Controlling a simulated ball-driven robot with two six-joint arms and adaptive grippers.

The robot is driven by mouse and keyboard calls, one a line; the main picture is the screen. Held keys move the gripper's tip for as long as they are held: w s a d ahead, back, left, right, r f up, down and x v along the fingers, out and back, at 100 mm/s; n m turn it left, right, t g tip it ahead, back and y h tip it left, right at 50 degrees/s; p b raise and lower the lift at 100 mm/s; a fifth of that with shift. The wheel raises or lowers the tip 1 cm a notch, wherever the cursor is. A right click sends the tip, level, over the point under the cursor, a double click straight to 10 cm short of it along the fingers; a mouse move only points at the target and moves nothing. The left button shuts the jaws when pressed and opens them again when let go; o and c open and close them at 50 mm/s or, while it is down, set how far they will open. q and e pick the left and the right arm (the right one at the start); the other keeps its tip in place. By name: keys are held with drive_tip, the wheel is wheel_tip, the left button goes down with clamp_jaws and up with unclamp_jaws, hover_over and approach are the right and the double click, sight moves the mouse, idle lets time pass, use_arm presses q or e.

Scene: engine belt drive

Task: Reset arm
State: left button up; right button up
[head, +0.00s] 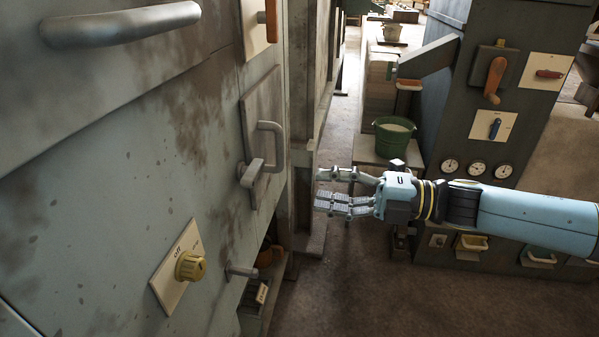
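My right gripper (322,188) reaches in from the right on a light blue arm, with its fingers pointing left. Its upper finger stands apart from the lower fingers, with a gap between them and nothing held there. It appears just right of the grey cabinet (120,190), and I see no contact with it. My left gripper is not in view.
The cabinet carries a long handle (120,25), a latch handle (270,150), a yellow knob (190,266) and a grey peg (240,270). A green bucket (394,140) stands behind my gripper. A dark panel with gauges (478,169) and levers stands right. Floor below is clear.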

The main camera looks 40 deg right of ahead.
drive_tip(key=s+d+f+m+h, duration=0.1)
drive_tip(key=s+f+m+h, duration=0.3)
drive_tip(key=f, duration=0.6)
drive_tip(key=s+d+f+m+g+h, duration=0.1)
drive_tip(key=s+d+f+m+h, duration=0.15)
drive_tip(key=f+m, duration=0.55)
drive_tip(key=s+f+m+h, duration=0.3)
drive_tip(key=f+m+h, duration=0.15)
drive_tip(key=f, duration=0.65)
drive_tip(key=s+a+f+m+g, duration=0.1)
drive_tip(key=s+f+m+g, duration=0.2)
drive_tip(key=s, duration=0.7)
drive_tip(key=s+a+f+m+g+h, duration=0.1)
drive_tip(key=s+a+f+m+g, duration=0.1)
drive_tip(key=s+f+g, duration=0.3)
drive_tip(key=s+a+f+m+g, duration=0.1)
drive_tip(key=s+f+m+g, duration=0.3)
drive_tip(key=s+f, duration=0.4)
drive_tip(key=s+m, duration=0.1)
drive_tip(key=s, duration=0.6)
drive_tip(key=shift+s+a+f+h, duration=0.3)
drive_tip(key=shift+s+f+h, duration=0.05)
drive_tip(key=shift+f+h, duration=0.05)
drive_tip(key=shift+o, duration=0.2)
